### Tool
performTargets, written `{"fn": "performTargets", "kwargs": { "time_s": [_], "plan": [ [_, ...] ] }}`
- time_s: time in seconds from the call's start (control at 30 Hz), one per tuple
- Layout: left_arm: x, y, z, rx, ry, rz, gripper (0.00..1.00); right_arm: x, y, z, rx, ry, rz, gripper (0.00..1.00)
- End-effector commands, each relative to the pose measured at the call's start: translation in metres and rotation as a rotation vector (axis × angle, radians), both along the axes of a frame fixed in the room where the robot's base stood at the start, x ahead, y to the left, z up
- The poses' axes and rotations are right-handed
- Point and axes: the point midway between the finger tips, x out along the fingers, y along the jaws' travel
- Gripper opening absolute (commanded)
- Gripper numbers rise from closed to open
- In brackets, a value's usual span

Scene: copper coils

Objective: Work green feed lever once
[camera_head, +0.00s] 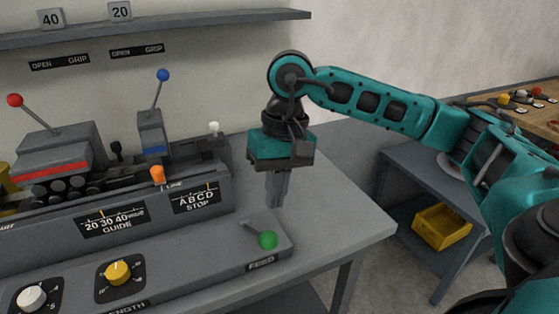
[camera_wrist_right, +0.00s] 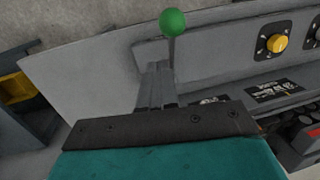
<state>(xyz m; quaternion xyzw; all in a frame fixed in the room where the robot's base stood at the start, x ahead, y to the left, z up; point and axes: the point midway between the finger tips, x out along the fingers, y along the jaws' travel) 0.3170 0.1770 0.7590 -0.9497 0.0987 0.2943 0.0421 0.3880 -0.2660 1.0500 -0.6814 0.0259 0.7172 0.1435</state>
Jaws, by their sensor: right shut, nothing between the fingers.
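The green feed lever (camera_head: 267,240) is a short grey rod with a green ball knob, on the right end of the low front panel above a small label. It also shows at the top of the right wrist view (camera_wrist_right: 172,22). My right gripper (camera_head: 275,203) points down above the bench, behind the knob in the head view and apart from it. Its fingers are shut with nothing between them; they also show in the right wrist view (camera_wrist_right: 158,75), near the lever's rod. My left gripper is not in view.
The panel holds a yellow knob (camera_head: 118,272) and a white knob (camera_head: 31,298). Behind stand a red-ball lever (camera_head: 15,100), a blue-ball lever (camera_head: 163,75) and an orange lever (camera_head: 158,175). The bench top (camera_head: 345,215) right of the panel is clear. A yellow bin (camera_head: 442,228) sits on a lower shelf.

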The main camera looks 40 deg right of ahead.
Motion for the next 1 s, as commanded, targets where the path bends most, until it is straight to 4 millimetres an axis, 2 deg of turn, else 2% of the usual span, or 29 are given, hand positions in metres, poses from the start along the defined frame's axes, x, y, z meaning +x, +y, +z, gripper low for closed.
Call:
{"fn": "performTargets", "kwargs": {
  "time_s": [0.23, 0.67, 0.87, 1.0],
  "plan": [
    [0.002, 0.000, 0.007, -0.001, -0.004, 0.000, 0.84, -0.015, 0.016, -0.013, 0.000, 0.000, 0.002, 0.00],
    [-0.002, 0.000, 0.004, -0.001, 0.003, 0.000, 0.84, -0.017, 0.018, -0.015, 0.001, -0.001, -0.001, 0.00],
    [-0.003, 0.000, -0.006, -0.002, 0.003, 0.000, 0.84, -0.017, 0.016, -0.020, -0.004, -0.021, 0.000, 0.00],
    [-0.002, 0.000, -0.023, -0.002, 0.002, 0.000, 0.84, -0.018, 0.012, -0.028, -0.014, -0.057, 0.000, 0.00]
  ]
}}
